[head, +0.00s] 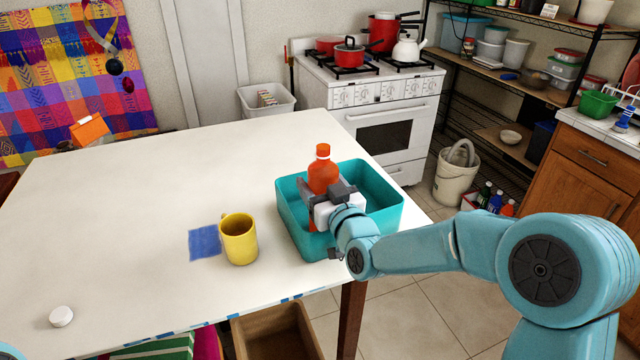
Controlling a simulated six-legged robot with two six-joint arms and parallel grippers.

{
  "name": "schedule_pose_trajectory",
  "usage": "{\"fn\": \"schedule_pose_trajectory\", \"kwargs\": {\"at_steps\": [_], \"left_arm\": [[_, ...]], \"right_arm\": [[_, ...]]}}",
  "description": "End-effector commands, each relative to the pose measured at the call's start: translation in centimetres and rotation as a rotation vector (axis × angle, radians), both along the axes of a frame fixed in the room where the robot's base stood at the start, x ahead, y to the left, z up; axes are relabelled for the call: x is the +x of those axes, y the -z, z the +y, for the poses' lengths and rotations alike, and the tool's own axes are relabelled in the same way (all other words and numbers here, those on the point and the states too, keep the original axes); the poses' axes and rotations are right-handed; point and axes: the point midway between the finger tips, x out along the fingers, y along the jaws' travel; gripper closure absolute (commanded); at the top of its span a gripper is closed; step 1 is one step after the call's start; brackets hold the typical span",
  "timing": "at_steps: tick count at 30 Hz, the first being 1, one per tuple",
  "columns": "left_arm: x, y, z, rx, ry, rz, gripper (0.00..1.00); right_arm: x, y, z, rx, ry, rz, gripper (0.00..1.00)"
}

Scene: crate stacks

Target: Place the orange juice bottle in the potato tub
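The orange juice bottle (323,172) stands upright, with its orange cap up, within the outline of the teal tub (290,226) at the table's right edge. My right gripper (325,190) reaches in from the right, with dark fingers on either side of the bottle's body, and looks shut on it. The gripper covers much of the bottle's lower part. I cannot tell whether the bottle's base touches the tub's floor. No potatoes show in the tub; part of its inside is hidden. My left gripper is not in view.
A yellow mug (239,240) stands left of the tub, next to a blue square (204,243) on the white table (130,210). A small white round item (61,316) lies at the front left. A stove (370,110) stands behind.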

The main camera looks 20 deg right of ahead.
Motion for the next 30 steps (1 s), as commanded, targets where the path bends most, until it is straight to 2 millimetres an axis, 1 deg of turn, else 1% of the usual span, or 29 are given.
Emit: {"fn": "schedule_pose_trajectory", "kwargs": {"at_steps": [1, 2, 3, 4, 11, 13, 15, 17, 21, 27, 30], "left_arm": [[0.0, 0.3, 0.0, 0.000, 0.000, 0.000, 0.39], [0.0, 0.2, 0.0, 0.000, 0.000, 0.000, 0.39], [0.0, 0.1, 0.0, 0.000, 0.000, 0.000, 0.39], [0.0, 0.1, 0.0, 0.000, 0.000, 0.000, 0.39], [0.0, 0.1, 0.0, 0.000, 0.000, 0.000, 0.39], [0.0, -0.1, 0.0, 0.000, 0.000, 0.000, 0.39], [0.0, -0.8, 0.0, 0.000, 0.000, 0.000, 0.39], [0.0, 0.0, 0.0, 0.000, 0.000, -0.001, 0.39], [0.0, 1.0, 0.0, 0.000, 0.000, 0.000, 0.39], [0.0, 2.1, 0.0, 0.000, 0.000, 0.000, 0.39], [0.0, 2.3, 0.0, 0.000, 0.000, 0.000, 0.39]], "right_arm": [[0.0, 0.1, 0.0, 0.000, 0.001, -0.004, 1.00], [0.0, 0.1, 0.0, 0.000, 0.000, 0.000, 0.25], [0.0, 0.1, 0.0, 0.000, 0.000, 0.000, 0.12], [0.0, 0.1, 0.0, 0.000, 0.000, 0.000, 0.09], [0.0, 0.0, 0.0, 0.000, 0.000, 0.000, 0.09], [0.0, -0.2, 0.0, 0.000, 0.000, 0.000, 0.09], [0.0, -0.6, 0.0, 0.000, 0.000, 0.001, 0.09], [-0.9, -0.1, -0.1, 0.000, 0.000, -0.001, 0.09], [-4.2, 0.1, -0.5, -0.001, 0.001, -0.001, 0.09], [-8.7, 0.2, -0.9, -0.001, 0.001, -0.002, 0.09], [-10.4, 0.2, -1.1, -0.001, 0.001, -0.002, 0.09]]}}
